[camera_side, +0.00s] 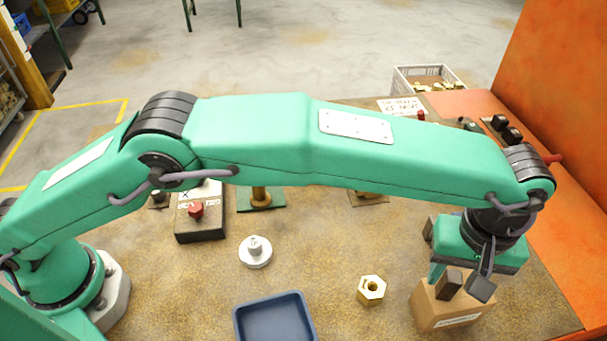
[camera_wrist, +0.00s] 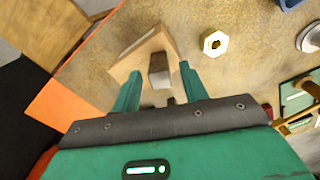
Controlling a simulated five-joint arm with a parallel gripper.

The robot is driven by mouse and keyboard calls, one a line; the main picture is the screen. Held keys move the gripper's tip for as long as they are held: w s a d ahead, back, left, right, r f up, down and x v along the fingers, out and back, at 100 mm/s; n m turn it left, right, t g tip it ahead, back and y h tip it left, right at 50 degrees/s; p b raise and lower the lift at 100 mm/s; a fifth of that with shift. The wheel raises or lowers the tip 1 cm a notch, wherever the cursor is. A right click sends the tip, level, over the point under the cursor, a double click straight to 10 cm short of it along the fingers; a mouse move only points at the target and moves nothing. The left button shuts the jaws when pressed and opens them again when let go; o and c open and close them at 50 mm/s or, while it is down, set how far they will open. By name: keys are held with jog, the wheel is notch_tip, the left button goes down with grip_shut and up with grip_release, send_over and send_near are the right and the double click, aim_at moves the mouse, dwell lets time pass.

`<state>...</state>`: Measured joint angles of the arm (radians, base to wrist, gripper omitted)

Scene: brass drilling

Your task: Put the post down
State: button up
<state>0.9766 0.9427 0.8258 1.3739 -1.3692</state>
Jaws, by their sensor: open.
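A short grey-brown post (camera_side: 450,284) stands at a tan block (camera_side: 432,311) at the front right of the table. In the wrist view the post (camera_wrist: 159,70) lies between the two green fingers of my gripper (camera_wrist: 159,78), with the tan block (camera_wrist: 135,62) around it. The fingers are open, with a visible gap on each side of the post. In the side view my gripper (camera_side: 455,270) is low over the block, and its far finger is mostly hidden. I cannot tell whether the post sits in the block or on it.
A brass hex nut (camera_side: 372,291) lies left of the block. A blue tray (camera_side: 240,325), a white round piece (camera_side: 255,252) and a dark box with a red knob (camera_side: 199,232) are further left. An orange panel (camera_side: 565,130) bounds the right side.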

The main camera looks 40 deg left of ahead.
aim_at(454, 276)
notch_tip(454, 276, up, 9)
jog(key=shift+r, duration=0.1)
dwell(0.4)
dwell(0.6)
